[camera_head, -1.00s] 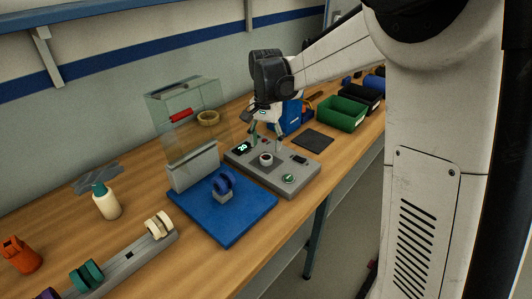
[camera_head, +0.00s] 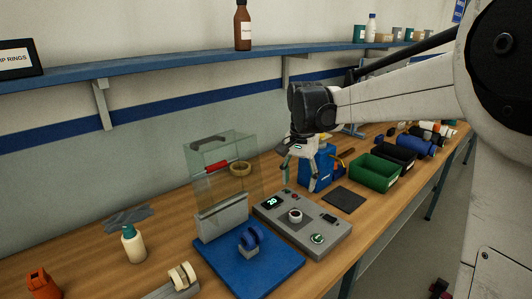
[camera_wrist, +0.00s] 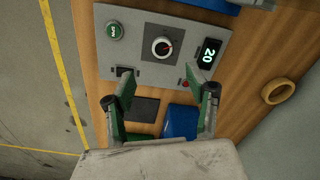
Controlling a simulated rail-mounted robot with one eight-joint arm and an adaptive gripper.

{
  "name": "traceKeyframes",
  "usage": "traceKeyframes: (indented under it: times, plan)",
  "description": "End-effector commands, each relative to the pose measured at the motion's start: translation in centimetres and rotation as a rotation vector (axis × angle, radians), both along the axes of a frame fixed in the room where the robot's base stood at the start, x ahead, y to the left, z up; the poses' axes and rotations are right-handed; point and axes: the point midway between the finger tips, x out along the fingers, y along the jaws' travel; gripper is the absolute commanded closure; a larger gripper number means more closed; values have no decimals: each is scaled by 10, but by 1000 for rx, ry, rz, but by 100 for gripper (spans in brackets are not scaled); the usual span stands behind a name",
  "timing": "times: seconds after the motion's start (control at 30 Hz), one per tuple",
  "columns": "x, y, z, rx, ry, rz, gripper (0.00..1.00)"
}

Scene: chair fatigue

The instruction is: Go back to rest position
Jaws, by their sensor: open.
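The box carries a round knob (camera_wrist: 162,47), a lit display reading 20 (camera_wrist: 208,54), a green button (camera_wrist: 115,30) and a small dark switch (camera_head: 329,218). In the head view there is a visible gap between the fingertips and the box top.
A blue container (camera_head: 318,168), dark pad (camera_head: 344,199) and green bin (camera_head: 376,172) stand right. A blue shelf (camera_head: 200,72) runs along the wall.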

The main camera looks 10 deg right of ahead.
Motion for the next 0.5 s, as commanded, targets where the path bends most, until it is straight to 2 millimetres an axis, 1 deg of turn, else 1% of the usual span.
traceKeyframes:
  times: [0.2, 0.3, 0.5]
  plan:
    - [-45, 0, 21, -6, -88, 93, 48]
    - [-67, -1, 29, -12, -133, 143, 48]
    - [-112, -1, 37, -32, -224, 241, 48]
